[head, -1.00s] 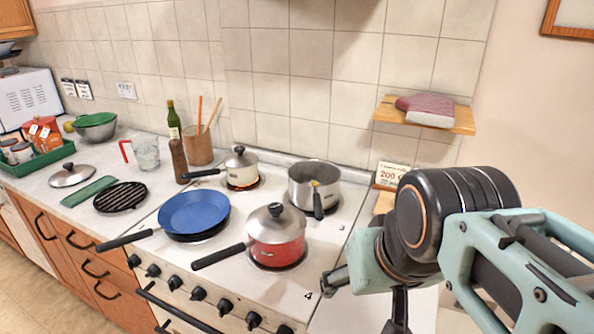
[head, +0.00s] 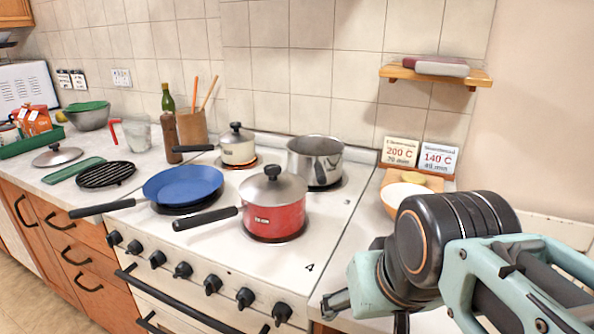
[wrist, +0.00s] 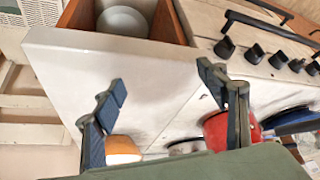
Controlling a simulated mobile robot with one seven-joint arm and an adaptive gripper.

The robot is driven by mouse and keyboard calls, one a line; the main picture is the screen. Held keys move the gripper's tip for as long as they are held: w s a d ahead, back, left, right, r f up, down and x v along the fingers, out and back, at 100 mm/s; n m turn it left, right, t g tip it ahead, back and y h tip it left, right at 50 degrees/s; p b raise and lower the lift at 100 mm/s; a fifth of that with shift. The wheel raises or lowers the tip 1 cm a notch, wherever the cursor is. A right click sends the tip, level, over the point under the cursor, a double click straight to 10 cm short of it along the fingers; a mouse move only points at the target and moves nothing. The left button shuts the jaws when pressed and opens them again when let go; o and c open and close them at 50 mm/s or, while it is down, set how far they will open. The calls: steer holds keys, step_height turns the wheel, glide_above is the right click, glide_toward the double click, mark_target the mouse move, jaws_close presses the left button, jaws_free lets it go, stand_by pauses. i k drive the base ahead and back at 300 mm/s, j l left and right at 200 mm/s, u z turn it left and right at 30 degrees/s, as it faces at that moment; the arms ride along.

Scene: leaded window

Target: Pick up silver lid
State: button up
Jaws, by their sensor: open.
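A silver lid (head: 57,156) with a dark knob lies flat on the counter at the far left in the head view. Another silver lid (head: 272,185) with a black knob sits on the red saucepan (head: 274,217) at the front of the stove. A smaller lid (head: 236,133) is on the cream pan behind it. My gripper (wrist: 167,92) is open and empty in the wrist view, its two fingers apart over the counter. The red saucepan shows partly behind the right finger there. In the head view my arm is at the lower right, well away from the counter lid.
A blue frying pan (head: 183,184), a steel pot (head: 315,160) and a black grill rack (head: 106,174) stand nearby. A bowl (head: 403,198) sits by two cards. An open drawer (wrist: 124,18) holds a white dish.

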mark_target(58, 156)
steer(key=k+j, duration=0.1)
steer(key=j, duration=0.2)
steer(key=k+j+z, duration=0.1)
steer(key=j, duration=0.2)
steer(key=k+j+z, duration=0.1)
steer(key=j, duration=0.3)
steer(key=k+j+z, duration=0.15)
steer(key=j, duration=0.25)
steer(key=j+z, duration=0.25)
steer(key=j, duration=0.55)
steer(key=j+z, duration=0.45)
steer(key=j, duration=1.15)
steer(key=i+j+z, duration=0.15)
steer(key=j, duration=0.25)
steer(key=j+z, duration=0.1)
steer(key=j, duration=0.25)
steer(key=i+j+z, duration=0.1)
steer(key=j, duration=0.3)
steer(key=i+j+z, duration=0.1)
steer(key=j, duration=0.3)
steer(key=i, duration=0.1)
